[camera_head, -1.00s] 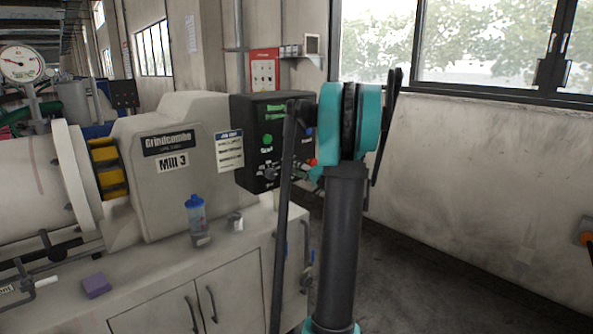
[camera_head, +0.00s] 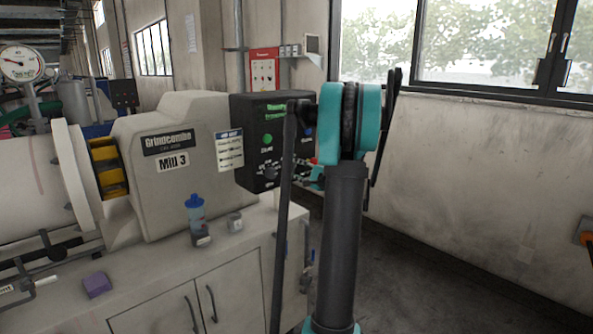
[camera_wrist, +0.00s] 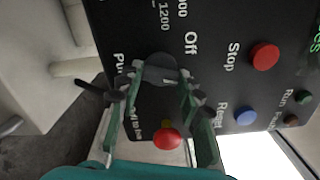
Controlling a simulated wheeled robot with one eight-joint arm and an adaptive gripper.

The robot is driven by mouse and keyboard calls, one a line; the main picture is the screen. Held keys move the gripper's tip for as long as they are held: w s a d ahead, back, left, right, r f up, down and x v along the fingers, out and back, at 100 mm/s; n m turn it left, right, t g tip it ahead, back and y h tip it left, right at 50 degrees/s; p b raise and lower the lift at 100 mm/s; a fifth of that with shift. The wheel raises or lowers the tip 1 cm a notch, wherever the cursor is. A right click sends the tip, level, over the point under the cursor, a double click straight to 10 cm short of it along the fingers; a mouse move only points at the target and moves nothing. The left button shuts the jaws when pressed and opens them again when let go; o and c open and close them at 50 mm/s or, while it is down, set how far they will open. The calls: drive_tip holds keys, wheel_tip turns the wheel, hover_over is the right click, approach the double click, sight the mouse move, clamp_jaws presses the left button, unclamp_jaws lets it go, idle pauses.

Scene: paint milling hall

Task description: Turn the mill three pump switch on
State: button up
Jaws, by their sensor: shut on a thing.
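The black control panel (camera_head: 258,145) is on the right end of the Mill 3 machine (camera_head: 190,140). In the wrist view the panel (camera_wrist: 215,60) appears turned sideways. A dark round knob (camera_wrist: 160,68) sits below the "Off" label, with a partly hidden label beginning "Pu" beside it. My gripper (camera_wrist: 163,82) is shut on this knob, one finger on each side. Which way the knob points is not clear. In the head view my arm partly hides the panel, and my gripper (camera_head: 304,168) is at its lower right.
Close to my fingers are a red button (camera_wrist: 167,139), a black lever-like part (camera_wrist: 96,91), a blue button (camera_wrist: 246,116) and the red Stop button (camera_wrist: 265,56).

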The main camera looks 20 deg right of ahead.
drive_tip(key=shift+m, duration=1.1)
drive_tip(key=shift+f, duration=0.1)
drive_tip(key=o, duration=1.2)
drive_tip(key=shift+c, duration=0.2)
drive_tip(key=v, duration=1.2)
